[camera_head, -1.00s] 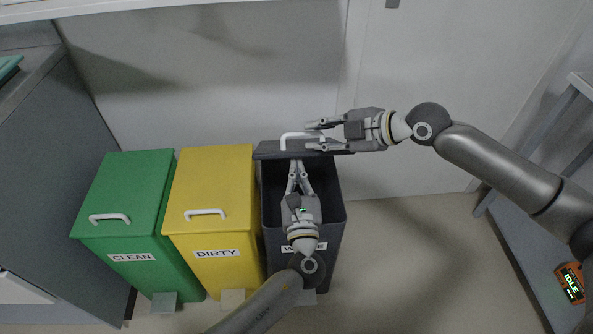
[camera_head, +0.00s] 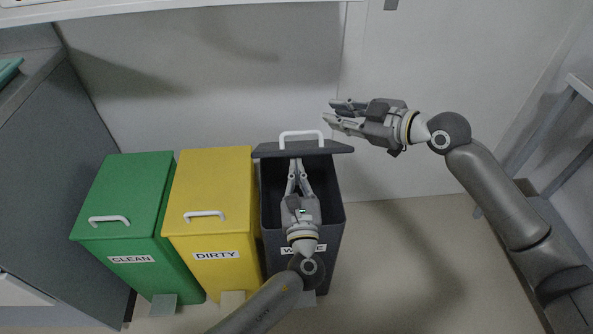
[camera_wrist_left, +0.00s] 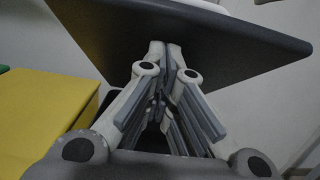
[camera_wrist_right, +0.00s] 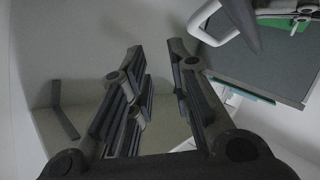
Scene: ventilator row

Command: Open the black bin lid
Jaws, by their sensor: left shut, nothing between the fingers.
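The black bin (camera_head: 331,225), labelled as waste with the label partly covered, stands right of the yellow bin. Its lid (camera_head: 325,148) is raised at the back, with a white handle (camera_head: 300,135) on it. My left gripper (camera_head: 298,162) is shut and empty over the bin's mouth, its tips at the lid's underside. In the left wrist view the lid's underside (camera_wrist_left: 210,45) spans above the shut fingers (camera_wrist_left: 166,45); contact is hard to confirm. My right gripper (camera_head: 330,111) is open and empty, right of the handle and apart from it. The right wrist view shows its spread fingers (camera_wrist_right: 155,48).
A yellow bin (camera_head: 213,185) labelled DIRTY and a green bin (camera_head: 130,190) labelled CLEAN stand to the left, lids closed. A grey cabinet (camera_head: 45,190) is at far left. The wall (camera_head: 200,80) is close behind. Floor right of the black bin is clear.

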